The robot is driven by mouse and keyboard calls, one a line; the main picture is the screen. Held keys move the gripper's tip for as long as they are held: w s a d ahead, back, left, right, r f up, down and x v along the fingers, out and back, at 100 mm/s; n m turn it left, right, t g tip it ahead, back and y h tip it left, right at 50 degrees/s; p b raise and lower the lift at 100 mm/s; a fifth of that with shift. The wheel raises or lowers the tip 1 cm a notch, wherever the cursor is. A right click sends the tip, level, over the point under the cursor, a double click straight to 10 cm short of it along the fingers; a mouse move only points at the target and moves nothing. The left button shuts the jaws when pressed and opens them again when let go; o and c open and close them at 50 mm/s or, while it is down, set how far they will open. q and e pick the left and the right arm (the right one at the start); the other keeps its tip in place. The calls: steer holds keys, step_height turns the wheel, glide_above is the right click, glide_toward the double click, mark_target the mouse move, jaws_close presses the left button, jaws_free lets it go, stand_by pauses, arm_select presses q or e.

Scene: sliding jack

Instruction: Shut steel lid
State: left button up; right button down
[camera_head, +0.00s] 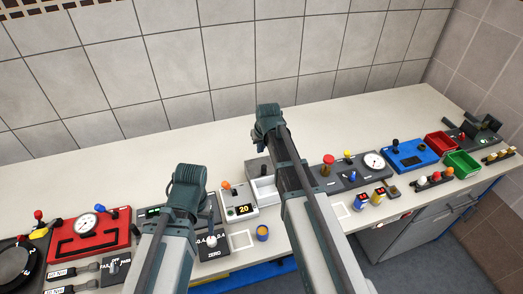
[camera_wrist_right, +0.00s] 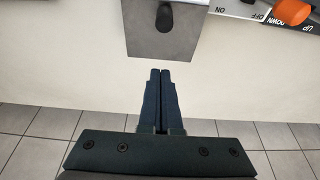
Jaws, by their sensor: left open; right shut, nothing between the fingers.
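The steel lid is a flat grey plate (camera_head: 257,168) at the back of a small open box with a pale inside (camera_head: 265,190), near the middle of the bench. In the right wrist view the grey lid (camera_wrist_right: 145,38) with a dark knob (camera_wrist_right: 165,18) is at the top centre. My right gripper (camera_wrist_right: 160,72) is shut and empty, its tips just short of the lid's edge in that view, on the wall side. In the head view my right arm hides part of the box. My left gripper (camera_head: 187,190) is open, left of the box; its fingertips are hard to make out.
Right of my right arm are a gauge panel (camera_head: 350,172), a blue panel (camera_head: 411,155) and red and green bins. The bench behind is clear up to the tiled wall.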

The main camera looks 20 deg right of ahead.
mark_target(259, 159)
arm_select(q)
step_height(259, 159, down, 6)
steer(key=b, duration=0.4)
steer(key=shift+r+b, duration=0.1)
steer(key=shift+b, duration=0.25)
arm_select(e)
steer(key=x, duration=0.6)
arm_select(q)
steer(key=shift+r+p, duration=0.35)
steer(key=shift+r, duration=0.05)
arm_select(e)
steer(key=s, duration=0.4)
steer(key=shift+s+d+r, duration=0.1)
steer(key=shift+s+r, duration=0.1)
steer(key=shift+r, duration=0.15)
steer(key=shift+w, duration=0.1)
